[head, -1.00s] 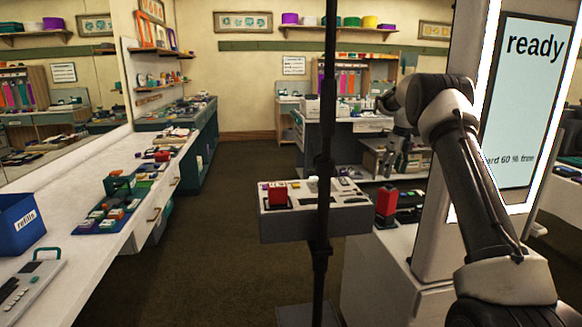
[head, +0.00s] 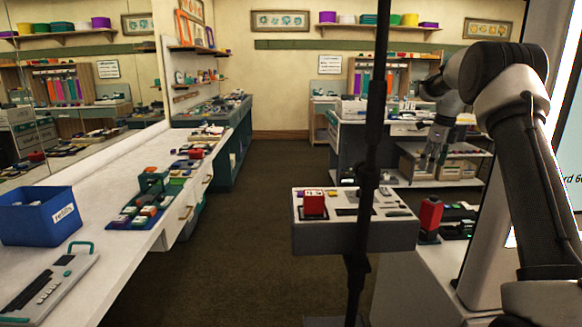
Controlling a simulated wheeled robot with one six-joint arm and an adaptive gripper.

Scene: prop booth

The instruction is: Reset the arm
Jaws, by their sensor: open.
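My arm rises at the right of the head view and bends over at the top. My gripper (head: 431,165) hangs from its far end, fingers pointing down, in front of the shelves at the back right. It is open, and I see nothing between its fingers. It is small in the picture, so fine detail of the fingers is hard to tell.
A dark upright post (head: 371,130) stands left of my gripper, before a grey box (head: 352,238) with a red block (head: 314,204). The white counter (head: 110,255) on the left carries a blue bin (head: 40,216). Brown floor (head: 240,230) between is clear.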

